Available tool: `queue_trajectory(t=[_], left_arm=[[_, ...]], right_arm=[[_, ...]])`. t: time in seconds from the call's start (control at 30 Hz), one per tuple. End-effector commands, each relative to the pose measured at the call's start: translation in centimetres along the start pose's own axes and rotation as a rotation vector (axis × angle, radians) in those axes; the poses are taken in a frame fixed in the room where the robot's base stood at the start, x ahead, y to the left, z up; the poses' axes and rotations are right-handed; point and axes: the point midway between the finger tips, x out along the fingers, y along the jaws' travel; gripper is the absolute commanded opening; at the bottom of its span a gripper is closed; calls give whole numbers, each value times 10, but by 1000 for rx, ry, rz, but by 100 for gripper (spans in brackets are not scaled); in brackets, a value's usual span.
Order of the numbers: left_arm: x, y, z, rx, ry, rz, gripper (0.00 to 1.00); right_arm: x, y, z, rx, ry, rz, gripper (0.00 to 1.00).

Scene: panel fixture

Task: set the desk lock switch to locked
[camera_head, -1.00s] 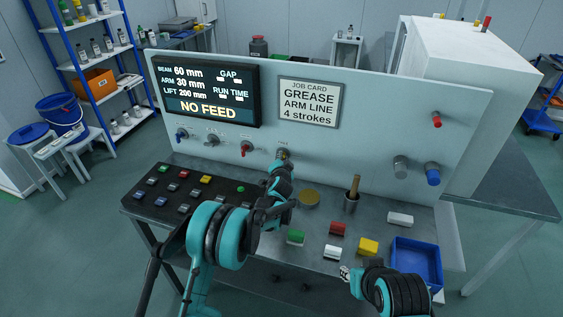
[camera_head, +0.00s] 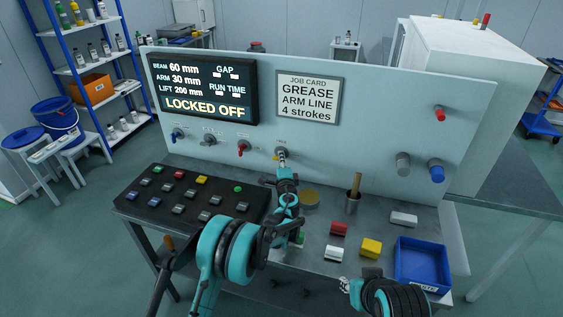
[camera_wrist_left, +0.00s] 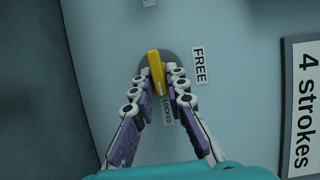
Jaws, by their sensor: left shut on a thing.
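The lock switch (camera_wrist_left: 155,66) is a yellow lever on a round grey base in the left wrist view. Its lower end points toward the LOCKED label (camera_wrist_left: 168,109); the FREE label (camera_wrist_left: 198,65) is to its right. My left gripper (camera_wrist_left: 159,85) is shut on the lever, one finger on each side. In the head view the left gripper (camera_head: 282,162) reaches the switch (camera_head: 281,152) on the panel and hides part of it. The display (camera_head: 203,90) reads LOCKED OFF. My right gripper (camera_head: 345,285) is low at the desk's front edge; its fingers are too small to read.
A row of knobs (camera_head: 209,139) lies left of the switch. A button board (camera_head: 160,205) covers the left of the desk. Coloured blocks (camera_head: 371,247), a pot with a wooden handle (camera_head: 353,200) and a blue bin (camera_head: 420,262) stand to the right.

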Motion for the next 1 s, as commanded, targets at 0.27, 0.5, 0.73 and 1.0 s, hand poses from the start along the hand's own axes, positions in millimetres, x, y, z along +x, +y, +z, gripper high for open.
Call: queue_trajectory(t=[0.27, 0.5, 0.73, 1.0], left_arm=[[0, 1, 0, 45, 0, -19, 0], [0, 1, 0, 48, 0, -20, 0], [0, 1, 0, 48, 0, -20, 31], [0, 1, 0, 48, 0, -20, 31]], right_arm=[[3, 0, 2, 0, 0, 0, 31], [3, 0, 2, 0, 0, 0, 31], [3, 0, 2, 0, 0, 0, 31], [3, 0, 2, 0, 0, 0, 31]])
